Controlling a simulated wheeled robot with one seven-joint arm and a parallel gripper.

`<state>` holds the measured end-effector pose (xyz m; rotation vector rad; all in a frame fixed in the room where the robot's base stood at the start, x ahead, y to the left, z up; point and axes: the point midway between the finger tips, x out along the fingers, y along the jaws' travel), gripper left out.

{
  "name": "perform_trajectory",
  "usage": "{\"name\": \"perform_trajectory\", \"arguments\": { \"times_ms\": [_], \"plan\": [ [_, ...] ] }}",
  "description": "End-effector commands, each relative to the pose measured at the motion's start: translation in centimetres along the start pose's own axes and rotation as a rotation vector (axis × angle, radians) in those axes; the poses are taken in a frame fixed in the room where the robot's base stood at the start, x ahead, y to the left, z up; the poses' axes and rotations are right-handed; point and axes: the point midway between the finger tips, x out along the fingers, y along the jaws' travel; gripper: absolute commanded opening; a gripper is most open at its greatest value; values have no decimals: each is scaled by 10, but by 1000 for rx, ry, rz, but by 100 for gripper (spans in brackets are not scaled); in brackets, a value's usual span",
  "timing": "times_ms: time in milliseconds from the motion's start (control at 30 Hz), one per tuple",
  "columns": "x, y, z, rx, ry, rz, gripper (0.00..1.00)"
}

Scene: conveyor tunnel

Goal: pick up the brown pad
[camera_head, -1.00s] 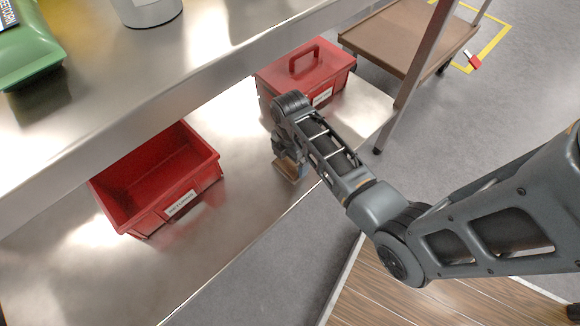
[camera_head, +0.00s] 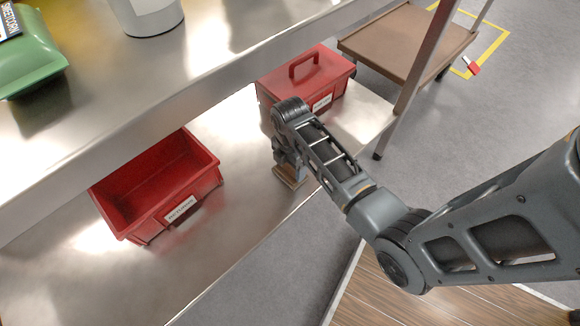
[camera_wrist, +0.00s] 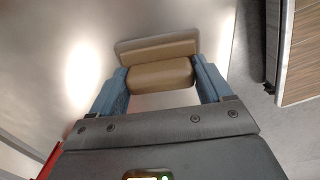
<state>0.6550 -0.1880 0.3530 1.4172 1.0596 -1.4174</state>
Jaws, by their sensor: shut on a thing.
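The brown pad (camera_wrist: 160,76) is a small, soft-edged block between the two blue fingers of my gripper (camera_wrist: 161,70) in the wrist view. The fingers are shut on its left and right ends. A paler brown band shows just beyond it, perhaps its reflection in the metal. In the head view my gripper (camera_head: 287,171) points down at the lower metal shelf (camera_head: 245,215), near its front edge. Part of the pad (camera_head: 289,182) shows under it, the rest hidden by the gripper. I cannot tell whether the pad still touches the shelf.
An open red bin (camera_head: 205,190) stands left of my gripper, and a closed red box with a handle (camera_head: 335,72) behind it. The upper metal shelf (camera_head: 190,90) overhangs the back. A shelf post (camera_head: 415,80) and a brown cart (camera_head: 400,42) are at the right.

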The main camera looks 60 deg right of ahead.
Motion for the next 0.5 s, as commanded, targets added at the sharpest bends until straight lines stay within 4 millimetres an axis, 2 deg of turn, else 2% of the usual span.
{"name": "perform_trajectory", "arguments": {
  "times_ms": [167,367,500],
  "plan": [
    [-12,0,0,0,0,1,48],
    [-44,1,0,0,0,2,48],
    [-60,1,27,6,0,2,48]
  ]
}}
